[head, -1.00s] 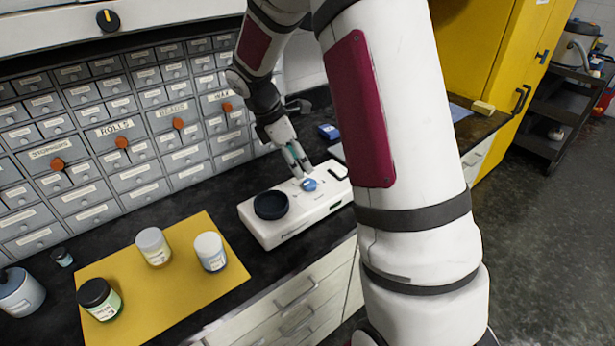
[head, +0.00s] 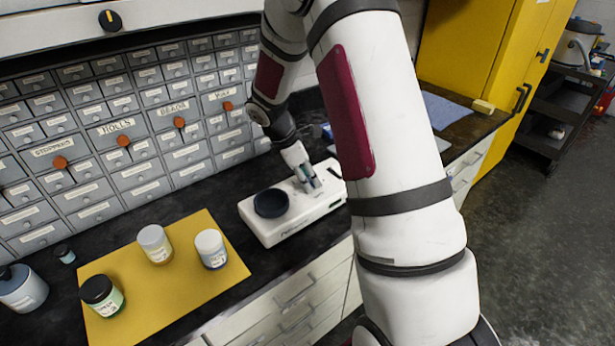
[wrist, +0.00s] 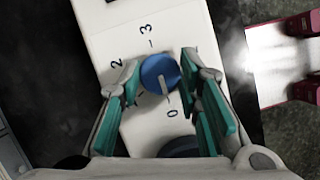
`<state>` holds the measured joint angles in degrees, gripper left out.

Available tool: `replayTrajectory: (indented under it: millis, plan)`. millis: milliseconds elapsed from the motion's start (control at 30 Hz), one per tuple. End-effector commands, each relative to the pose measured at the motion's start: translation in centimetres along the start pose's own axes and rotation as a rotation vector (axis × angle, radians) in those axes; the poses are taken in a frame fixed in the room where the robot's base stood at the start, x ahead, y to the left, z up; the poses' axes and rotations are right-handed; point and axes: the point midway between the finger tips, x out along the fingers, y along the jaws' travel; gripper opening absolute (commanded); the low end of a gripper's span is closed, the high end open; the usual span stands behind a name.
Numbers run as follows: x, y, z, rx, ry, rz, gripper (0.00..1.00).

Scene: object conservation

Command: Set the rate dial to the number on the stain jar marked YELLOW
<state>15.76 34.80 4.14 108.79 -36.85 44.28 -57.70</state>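The rate dial (wrist: 160,73) is a round blue knob on a white device (head: 258,231). In the wrist view its white pointer line points down, close to the printed 0; 2 and 3 also show, and the spot between 0 and 2 is partly hidden by a finger. My gripper (wrist: 160,68) is open, with its teal-padded fingers on either side of the knob; firm contact cannot be told. Three jars stand on a yellow mat (head: 190,290): a black-lidded jar with a green label (head: 102,297), a pale-lidded jar with yellowish contents (head: 155,245) and a white-lidded bluish jar (head: 211,250). Their labels are too small to read.
The device has a dark round plate (head: 271,203) on its left end. A drawer cabinet (head: 120,130) stands behind the bench. A small dark bottle (head: 65,254) and a larger bottle (head: 21,290) stand left of the mat. Dark bench top is clear between mat and device.

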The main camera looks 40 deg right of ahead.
Motion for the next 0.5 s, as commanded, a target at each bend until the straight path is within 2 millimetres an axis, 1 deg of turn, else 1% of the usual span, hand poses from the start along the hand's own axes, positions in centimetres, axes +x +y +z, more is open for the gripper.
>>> replayTrajectory:
  millis: [33,67,333,500]
  plan:
    - [0.01,-0.03,-0.01,0.0,0.0,-0.001,0.06]
    - [0.01,-0.03,-0.01,0.0,0.0,-0.001,0.04]
    - [0.03,0.02,-0.03,0.015,0.0,-0.007,0.04]
    - [0.06,0.11,-0.08,0.071,-0.001,-0.031,0.04]
